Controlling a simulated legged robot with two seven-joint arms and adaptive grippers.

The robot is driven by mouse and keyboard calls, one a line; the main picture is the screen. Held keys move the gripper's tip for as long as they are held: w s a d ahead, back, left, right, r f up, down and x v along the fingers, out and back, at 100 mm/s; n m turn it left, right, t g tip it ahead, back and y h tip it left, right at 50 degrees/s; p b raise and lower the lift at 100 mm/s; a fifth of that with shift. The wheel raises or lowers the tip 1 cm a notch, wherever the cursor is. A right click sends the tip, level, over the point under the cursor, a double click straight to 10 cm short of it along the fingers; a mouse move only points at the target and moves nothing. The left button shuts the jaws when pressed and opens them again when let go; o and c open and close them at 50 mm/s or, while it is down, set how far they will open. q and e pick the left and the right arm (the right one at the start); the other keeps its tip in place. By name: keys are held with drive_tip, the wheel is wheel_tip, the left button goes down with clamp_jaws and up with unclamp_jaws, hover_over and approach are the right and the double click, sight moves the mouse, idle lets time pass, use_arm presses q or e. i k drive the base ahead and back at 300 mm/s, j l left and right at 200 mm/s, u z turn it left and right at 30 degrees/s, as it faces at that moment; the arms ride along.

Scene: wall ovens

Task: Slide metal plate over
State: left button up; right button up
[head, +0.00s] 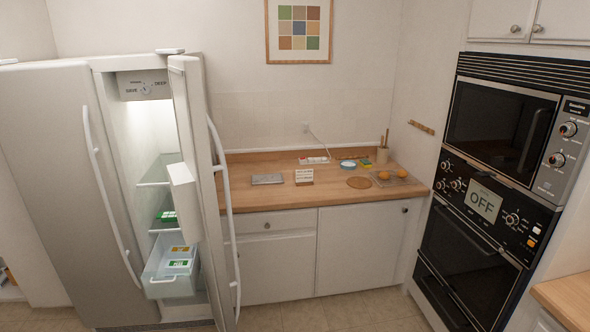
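A light grey plate (484,203) reading "OFF" sits on the black control panel of the wall oven at the right, between knobs on either side. A flat grey metallic-looking slab (267,179) lies on the wooden counter at the left, near the fridge door. I cannot tell from the picture which of these is the metal plate. Neither of my grippers is in view, and nothing touches either thing.
The wall ovens (490,150) have closed doors. The fridge (60,180) stands at the left with one door (197,150) open, partly hiding the counter (335,193). A small sign (304,177), oranges (384,175) and a round mat (359,182) lie on the counter. Open floor (355,308) lies in front.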

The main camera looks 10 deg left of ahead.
sight(269, 178)
drive_tip(key=i+j, duration=0.15)
drive_tip(key=i, duration=0.2)
drive_tip(key=i+j+u, duration=0.1)
drive_tip(key=i, duration=0.3)
drive_tip(key=i+j, duration=0.2)
drive_tip(key=i, duration=0.2)
drive_tip(key=j+u, duration=0.7)
drive_tip(key=i+j+u, duration=0.2)
drive_tip(key=j+u, duration=0.15)
drive_tip(key=i+l+u, duration=0.1)
drive_tip(key=l+u, duration=0.5)
drive_tip(key=u, duration=0.2)
drive_tip(key=l+u, duration=0.4)
